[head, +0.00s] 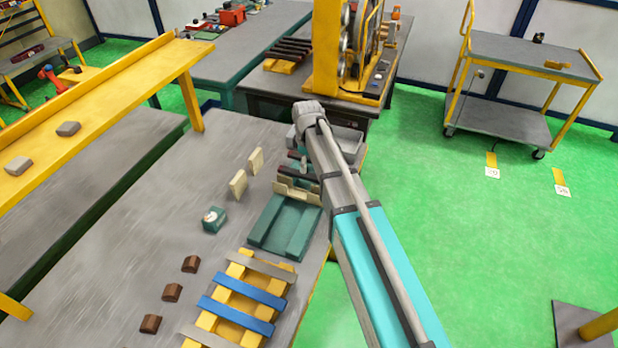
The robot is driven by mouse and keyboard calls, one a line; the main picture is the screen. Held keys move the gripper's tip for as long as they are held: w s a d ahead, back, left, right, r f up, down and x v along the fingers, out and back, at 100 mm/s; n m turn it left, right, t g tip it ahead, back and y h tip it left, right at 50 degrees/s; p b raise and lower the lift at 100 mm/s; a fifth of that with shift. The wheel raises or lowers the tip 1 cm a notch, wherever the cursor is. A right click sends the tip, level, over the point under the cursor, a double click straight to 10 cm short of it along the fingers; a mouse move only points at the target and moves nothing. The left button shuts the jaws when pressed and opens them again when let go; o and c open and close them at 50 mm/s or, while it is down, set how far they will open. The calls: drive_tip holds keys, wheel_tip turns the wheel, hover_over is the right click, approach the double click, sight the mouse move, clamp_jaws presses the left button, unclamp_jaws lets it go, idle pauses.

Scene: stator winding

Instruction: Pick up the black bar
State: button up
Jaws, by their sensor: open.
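Several dark bars (293,47) lie side by side on a yellow support at the back table. Dark bars with reddish ends (290,171) also show beside my arm, by the teal fixture (266,222) on the near table. I cannot tell which of these is the black bar of the task. My gripper (299,157) is by the near table's right side, close to the bars there. My arm hides most of it, and its fingertips are not clear. It is open, and I see no bar held in it.
A yellow winding machine (326,60) stands behind my arm. Pale blocks (238,184), a teal gauge box (213,220), brown pieces (172,292) and a yellow rack with blue slats (236,315) are on the near table.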

sight(307, 174)
drive_tip(key=shift+w+f+b, duration=0.1)
drive_tip(key=shift+f+b, duration=2.35)
drive_tip(key=shift+f, duration=0.1)
clamp_jaws()
